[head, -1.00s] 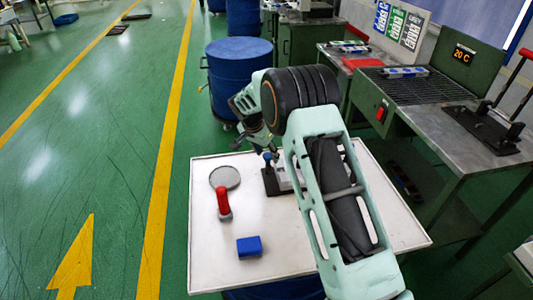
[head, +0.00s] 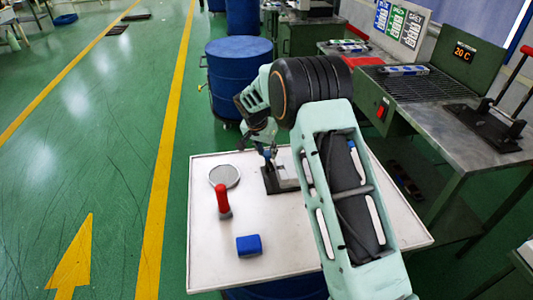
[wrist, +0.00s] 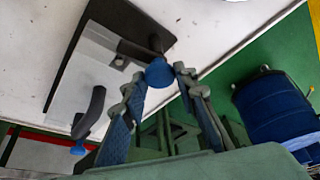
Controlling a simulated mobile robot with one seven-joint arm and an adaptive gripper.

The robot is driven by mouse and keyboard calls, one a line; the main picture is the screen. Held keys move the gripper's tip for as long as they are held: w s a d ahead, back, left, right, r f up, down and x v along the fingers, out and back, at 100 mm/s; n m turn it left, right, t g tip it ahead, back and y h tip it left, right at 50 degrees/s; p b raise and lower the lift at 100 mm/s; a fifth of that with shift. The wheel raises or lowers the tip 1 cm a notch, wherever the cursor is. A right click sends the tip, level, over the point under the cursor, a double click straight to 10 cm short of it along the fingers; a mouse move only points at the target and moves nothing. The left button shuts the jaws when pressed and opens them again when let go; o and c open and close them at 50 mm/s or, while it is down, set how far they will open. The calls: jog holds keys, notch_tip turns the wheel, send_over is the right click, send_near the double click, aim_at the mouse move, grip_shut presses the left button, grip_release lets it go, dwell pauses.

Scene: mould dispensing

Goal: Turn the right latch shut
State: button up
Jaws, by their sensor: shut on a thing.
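A light metal mould (wrist: 95,75) sits on a black base plate (wrist: 120,22) in the wrist view. A latch with a blue knob (wrist: 160,72) is at its upper right end. A second, dark curved latch arm (wrist: 95,108) with its own blue knob (wrist: 78,150) is at the lower left. My gripper (wrist: 158,77) is shut on the upper right latch knob, one finger at each side. In the head view the base plate (head: 270,186) shows on the white table, partly hidden by my arm, with my gripper (head: 267,153) above its back left end.
The white table (head: 290,245) also bears a grey disc (head: 224,176), a red-handled tool (head: 223,200) and a blue block (head: 249,246). Blue drums (head: 238,80) stand behind. A green workbench (head: 440,105) is at the right.

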jog(key=n+y+b, duration=0.1)
jog(key=n, duration=0.1)
jog(key=shift+d+f+n, duration=0.1)
jog(key=shift+d+n, duration=0.05)
jog(key=shift+n, duration=0.25)
jog(key=n+y, duration=0.1)
jog(key=n, duration=0.3)
jog(key=shift+d+y+p, duration=0.2)
jog(key=shift+y+p, duration=0.15)
jog(key=shift+y, duration=0.05)
jog(key=n, duration=0.2)
jog(key=n+y+p, duration=0.1)
jog(key=n, duration=0.2)
jog(key=shift+d+y, duration=0.1)
jog(key=shift+y, duration=0.2)
jog(key=n+g+y, duration=0.1)
jog(key=n, duration=0.3)
jog(key=shift+w+d, duration=0.1)
jog(key=shift+w, duration=0.05)
jog(key=shift+g, duration=0.3)
jog(key=o, duration=1.1)
jog(key=shift+o, duration=0.2)
jog(key=shift+r, duration=0.2)
jog(key=v, duration=1.1)
jog(key=shift+d+r, duration=0.2)
jog(key=shift+r, duration=0.15)
